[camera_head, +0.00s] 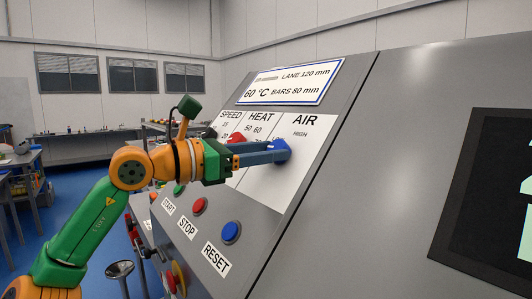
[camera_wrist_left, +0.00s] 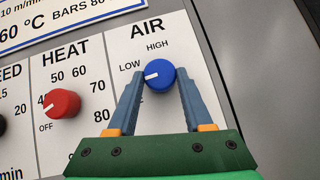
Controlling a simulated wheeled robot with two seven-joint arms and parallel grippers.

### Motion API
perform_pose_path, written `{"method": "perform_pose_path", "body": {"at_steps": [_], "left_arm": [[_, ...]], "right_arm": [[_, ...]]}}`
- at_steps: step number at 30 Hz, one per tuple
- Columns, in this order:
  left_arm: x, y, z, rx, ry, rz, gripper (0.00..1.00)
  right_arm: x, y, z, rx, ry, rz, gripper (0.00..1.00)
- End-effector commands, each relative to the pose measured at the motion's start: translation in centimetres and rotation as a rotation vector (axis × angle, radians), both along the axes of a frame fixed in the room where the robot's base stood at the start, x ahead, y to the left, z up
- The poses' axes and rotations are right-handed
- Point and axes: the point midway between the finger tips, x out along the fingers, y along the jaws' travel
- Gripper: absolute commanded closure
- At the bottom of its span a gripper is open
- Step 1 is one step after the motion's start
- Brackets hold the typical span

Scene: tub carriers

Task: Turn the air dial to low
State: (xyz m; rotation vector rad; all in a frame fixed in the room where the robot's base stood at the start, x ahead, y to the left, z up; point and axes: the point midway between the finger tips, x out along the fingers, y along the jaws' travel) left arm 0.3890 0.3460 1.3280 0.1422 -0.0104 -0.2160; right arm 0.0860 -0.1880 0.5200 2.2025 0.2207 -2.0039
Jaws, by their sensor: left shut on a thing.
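The air dial (camera_head: 283,150) is a round blue knob on the white panel under the word AIR. It also shows in the left wrist view (camera_wrist_left: 159,75), where its white mark points left and slightly down, close to the LOW label (camera_wrist_left: 130,66). The HIGH label (camera_wrist_left: 157,46) is above the knob. My left gripper (camera_head: 273,152) reaches in from the left and is shut on the air dial, with one finger on each side of it in the wrist view. My right gripper is not in view.
The red heat dial (camera_wrist_left: 61,103) sits left of the air dial. Start (camera_head: 180,189), stop (camera_head: 200,206) and reset (camera_head: 231,232) buttons are below my left gripper on the sloping console. A dark screen (camera_head: 480,190) is at the right. A sign (camera_head: 287,83) is above the dials.

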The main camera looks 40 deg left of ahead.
Motion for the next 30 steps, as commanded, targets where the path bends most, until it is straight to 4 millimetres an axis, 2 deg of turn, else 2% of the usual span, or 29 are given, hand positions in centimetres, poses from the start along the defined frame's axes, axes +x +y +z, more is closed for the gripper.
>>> {"method": "perform_pose_path", "body": {"at_steps": [12,30], "left_arm": [[0.2,0.5,0.8,0.27,-0.025,-0.25,1.0],[0.5,0.8,1.0,0.511,-0.046,-0.459,1.0]], "right_arm": [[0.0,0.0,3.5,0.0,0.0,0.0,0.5],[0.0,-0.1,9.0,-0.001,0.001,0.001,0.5]]}}
